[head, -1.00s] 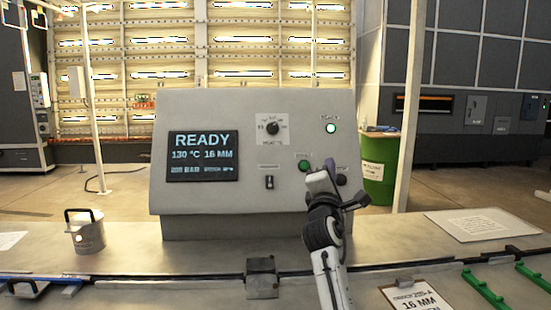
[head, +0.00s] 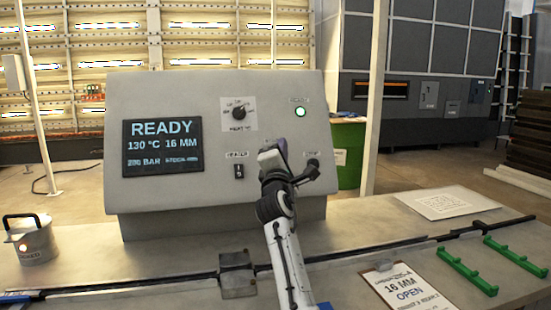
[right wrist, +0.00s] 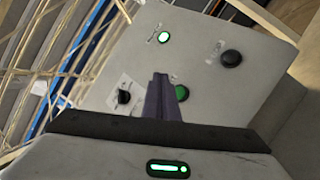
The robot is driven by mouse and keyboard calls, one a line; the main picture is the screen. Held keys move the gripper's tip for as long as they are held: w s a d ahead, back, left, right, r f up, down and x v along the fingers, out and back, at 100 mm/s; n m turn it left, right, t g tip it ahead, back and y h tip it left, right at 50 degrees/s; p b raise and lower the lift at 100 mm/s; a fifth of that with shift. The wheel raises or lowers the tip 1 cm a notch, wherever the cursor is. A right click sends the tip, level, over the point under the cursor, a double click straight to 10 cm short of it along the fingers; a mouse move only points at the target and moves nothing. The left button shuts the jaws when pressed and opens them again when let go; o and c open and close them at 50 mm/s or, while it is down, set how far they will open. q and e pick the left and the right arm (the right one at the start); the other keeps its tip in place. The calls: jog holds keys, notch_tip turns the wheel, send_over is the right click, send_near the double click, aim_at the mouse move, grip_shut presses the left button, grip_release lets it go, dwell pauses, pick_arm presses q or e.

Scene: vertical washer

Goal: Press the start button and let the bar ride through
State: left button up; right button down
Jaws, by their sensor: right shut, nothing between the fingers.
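The grey control panel (head: 215,100) shows READY, 130 °C and 16 MM on its screen (head: 162,146). The green button (right wrist: 181,93) shows in the right wrist view, partly covered by my right gripper (right wrist: 161,95). My right gripper (head: 278,150) is shut and empty, its purple fingertips in front of the panel and hiding the green button in the head view. I cannot tell whether they touch it. A black button (right wrist: 231,58) sits beside the green one. A long dark strip (head: 390,244), perhaps the bar, runs along the bench through a grey block (head: 237,275).
A lit green lamp (head: 301,112) and a black knob (head: 239,113) are on the panel. A metal can (head: 32,240) stands at left. A clipboard (head: 408,287), green racks (head: 468,271) and a paper sheet (head: 447,202) lie at right. A green drum (head: 349,151) stands behind.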

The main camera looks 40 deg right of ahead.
jog(key=w+f+b, duration=0.1)
jog(key=w+d+b, duration=0.1)
jog(key=w+b, duration=0.1)
jog(key=w+d+f+b, duration=0.1)
jog(key=b, duration=0.1)
jog(key=shift+w+d+f, duration=0.25)
jog(key=shift+w+f, duration=0.1)
dwell(0.9)
dwell(0.8)
jog(key=shift+w+d+f+b, duration=0.2)
jog(key=shift+w+b, duration=0.1)
jog(key=shift+b, duration=0.3)
